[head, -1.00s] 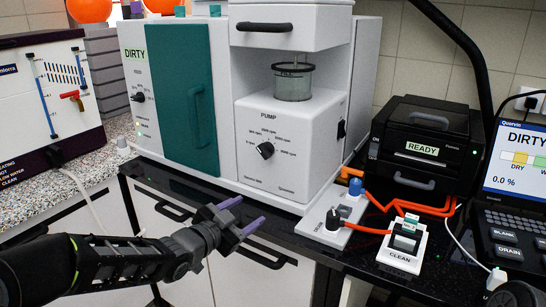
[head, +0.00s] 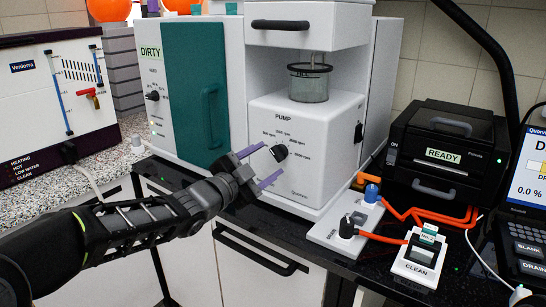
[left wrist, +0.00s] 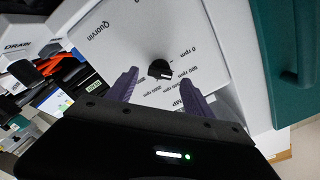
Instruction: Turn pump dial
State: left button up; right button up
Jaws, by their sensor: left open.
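The pump dial (head: 280,152) is a small black knob with a pale pointer mark on the white pump front (head: 325,170), ringed by rpm labels. My left gripper (head: 262,166) has purple fingers, open, pointing at the dial from the lower left in the head view. In the left wrist view the dial (left wrist: 160,69) shows ahead, between and beyond the two spread fingertips (left wrist: 157,78). The fingers appear apart from the dial; the exact gap is hard to judge. My right gripper is not clearly seen.
A teal door (head: 198,100) stands left of the pump. A glass vessel (head: 308,85) sits above it. Right of it are a connector plate (head: 345,222), orange tubing (head: 420,214), a CLEAN device (head: 420,255), a black READY printer (head: 447,150) and a laptop (head: 533,180).

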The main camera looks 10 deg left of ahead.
aim_at(275, 156)
pick_arm(q)
jog(key=shift+x, duration=1.75)
jog(key=shift+c, duration=0.2)
grip_shut()
